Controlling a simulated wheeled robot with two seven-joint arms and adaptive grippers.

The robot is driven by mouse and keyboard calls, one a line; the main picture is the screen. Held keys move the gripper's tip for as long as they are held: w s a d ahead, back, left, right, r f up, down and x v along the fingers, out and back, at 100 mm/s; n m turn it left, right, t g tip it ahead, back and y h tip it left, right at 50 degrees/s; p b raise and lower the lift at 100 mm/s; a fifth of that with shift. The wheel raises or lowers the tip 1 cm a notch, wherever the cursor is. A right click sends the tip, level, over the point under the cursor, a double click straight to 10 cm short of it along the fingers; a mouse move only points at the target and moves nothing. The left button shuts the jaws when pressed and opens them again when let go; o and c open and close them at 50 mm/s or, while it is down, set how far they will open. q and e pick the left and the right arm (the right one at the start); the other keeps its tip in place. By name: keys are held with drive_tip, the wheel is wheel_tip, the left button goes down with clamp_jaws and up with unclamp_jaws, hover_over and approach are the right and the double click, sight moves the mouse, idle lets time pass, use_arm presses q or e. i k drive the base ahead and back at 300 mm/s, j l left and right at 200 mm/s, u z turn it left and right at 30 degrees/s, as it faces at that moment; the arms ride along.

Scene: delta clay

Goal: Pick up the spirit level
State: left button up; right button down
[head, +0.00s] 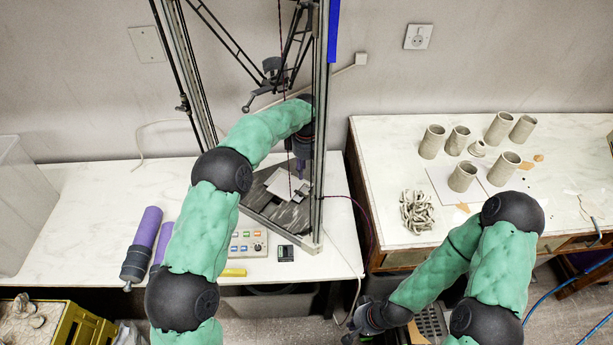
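A small yellow bar (233,272), which looks like the spirit level, lies at the front edge of the left white table, just right of my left arm. My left gripper (301,172) points down inside the frame of the delta printer, above its bed and well behind the yellow bar. Its fingers are small and partly hidden by a frame post, so I cannot tell whether they are open. My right gripper (350,335) is low, in front of the gap between the tables, apart from the bar. Its fingers are too dark and small to judge.
The tall delta printer (321,130) stands on the left table (80,200). A control panel (248,243) and a small black device (286,253) are near the bar. Purple cylinders (147,228) lie left. Clay cups (432,142) and clay coils (416,212) stand on the right table.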

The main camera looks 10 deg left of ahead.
sight(231, 272)
drive_tip(key=k+j, duration=0.85)
